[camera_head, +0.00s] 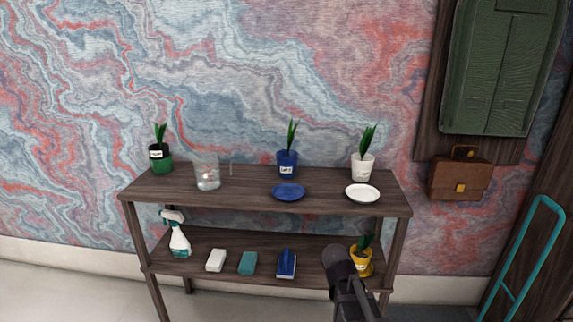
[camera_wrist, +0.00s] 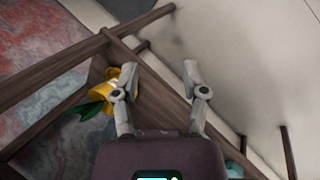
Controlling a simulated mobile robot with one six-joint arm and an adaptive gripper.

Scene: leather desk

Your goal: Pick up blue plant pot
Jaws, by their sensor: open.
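The blue plant pot (camera_head: 287,164) stands upright on the top shelf, near the middle, with a green plant in it and a white label on its front. A blue saucer (camera_head: 288,192) lies just in front of it. In the head view my dark arm reaches up at the lower right, in front of the lower shelf, well below and right of the blue pot. In the wrist view my gripper (camera_wrist: 158,80) is open, with nothing between its fingers. A yellow pot (camera_wrist: 120,84) shows beside the left finger; the blue pot is not seen there.
A green pot (camera_head: 160,160), a clear glass (camera_head: 207,176), a white pot (camera_head: 362,168) and a white saucer (camera_head: 362,194) share the top shelf (camera_head: 240,198). The lower shelf holds a spray bottle (camera_head: 178,238), a sponge (camera_head: 247,263), a brush (camera_head: 286,264) and the yellow pot.

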